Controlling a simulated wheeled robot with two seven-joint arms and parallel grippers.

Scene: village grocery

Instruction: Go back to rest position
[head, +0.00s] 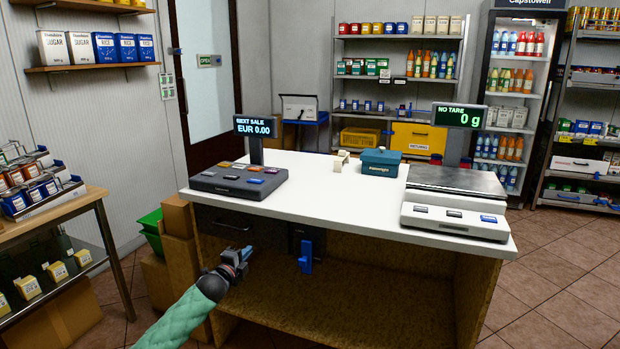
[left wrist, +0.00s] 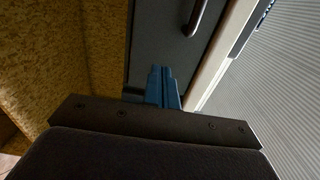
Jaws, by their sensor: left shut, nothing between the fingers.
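My left gripper (head: 240,256) comes in from the lower left in the head view, in front of the left side of the counter. Its blue fingers are shut with nothing between them. The shut fingers also show in the left wrist view (left wrist: 163,88), pointing toward a dark drawer front (left wrist: 170,45) with a bar handle (left wrist: 196,18). In the head view that drawer (head: 226,222) is under the left part of the counter top and looks closed. I cannot tell whether the fingertips touch it. My right gripper is not in view.
The white counter (head: 330,190) carries a cash register (head: 238,181), a scale (head: 458,200) and a teal box (head: 381,163). A blue hook-like piece (head: 305,257) shows under the counter. Cardboard boxes (head: 178,240) and a wooden display table (head: 60,225) stand at left. Tiled floor (head: 570,270) is clear at right.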

